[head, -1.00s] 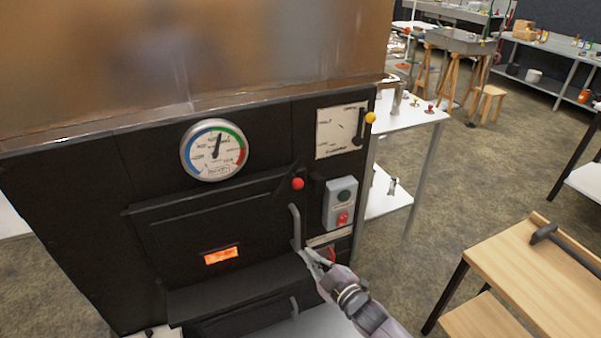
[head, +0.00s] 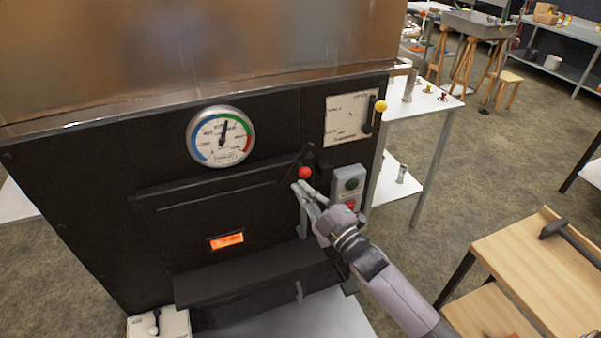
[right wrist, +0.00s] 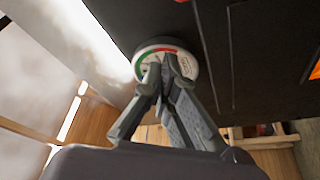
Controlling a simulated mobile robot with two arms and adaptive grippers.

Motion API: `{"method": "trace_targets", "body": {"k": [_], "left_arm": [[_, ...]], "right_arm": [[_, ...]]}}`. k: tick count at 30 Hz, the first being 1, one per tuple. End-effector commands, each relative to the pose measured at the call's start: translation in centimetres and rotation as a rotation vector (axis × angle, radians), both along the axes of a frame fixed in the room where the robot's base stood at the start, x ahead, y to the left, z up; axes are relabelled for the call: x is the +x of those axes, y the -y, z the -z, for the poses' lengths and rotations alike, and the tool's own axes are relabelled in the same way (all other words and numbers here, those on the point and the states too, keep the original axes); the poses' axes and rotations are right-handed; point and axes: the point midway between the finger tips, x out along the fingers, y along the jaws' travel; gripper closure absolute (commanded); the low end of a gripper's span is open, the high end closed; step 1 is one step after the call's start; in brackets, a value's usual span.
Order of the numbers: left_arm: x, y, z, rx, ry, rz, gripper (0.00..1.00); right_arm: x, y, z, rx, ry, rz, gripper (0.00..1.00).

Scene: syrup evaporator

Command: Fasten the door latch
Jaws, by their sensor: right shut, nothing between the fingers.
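The black firebox door (head: 190,222) appears closed on the evaporator front, with a grey upright handle (head: 303,226) at its right side. The latch lever, a dark bar ending in a red ball knob (head: 305,172), sits at the door's upper right. My right gripper (head: 303,190) is shut and empty, its fingertips just below the red knob and in front of the handle's top. Whether it touches the knob I cannot tell. In the right wrist view, the shut fingertips (right wrist: 168,64) overlap the gauge; the latch does not show. My left gripper is out of view.
A round gauge (head: 221,137) is above the door. A grey switch box (head: 348,184) stands close right of my gripper. A yellow-knobbed lever (head: 380,106) is higher right. A wooden table (head: 525,265) is at right, with open floor beyond.

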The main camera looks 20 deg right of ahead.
Motion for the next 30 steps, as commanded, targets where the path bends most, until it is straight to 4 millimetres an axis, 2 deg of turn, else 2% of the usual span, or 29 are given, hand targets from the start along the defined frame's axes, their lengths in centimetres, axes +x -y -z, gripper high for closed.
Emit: {"method": "trace_targets", "body": {"k": [1,10,12,18,30], "left_arm": [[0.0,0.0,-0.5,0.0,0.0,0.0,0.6],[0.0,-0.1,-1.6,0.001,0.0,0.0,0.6],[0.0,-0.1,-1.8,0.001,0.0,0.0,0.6],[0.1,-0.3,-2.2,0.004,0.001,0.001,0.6],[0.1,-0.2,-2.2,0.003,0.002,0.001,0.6]], "right_arm": [[1.1,-0.3,-0.6,0.001,0.004,0.001,1.0],[7.1,-2.2,-1.8,0.003,0.001,0.001,1.0],[6.9,-1.0,-0.6,-0.002,-0.006,0.003,1.0],[6.9,0.7,0.6,0.001,-0.002,0.001,1.0],[6.9,1.1,0.9,0.001,0.0,0.0,1.0]]}}
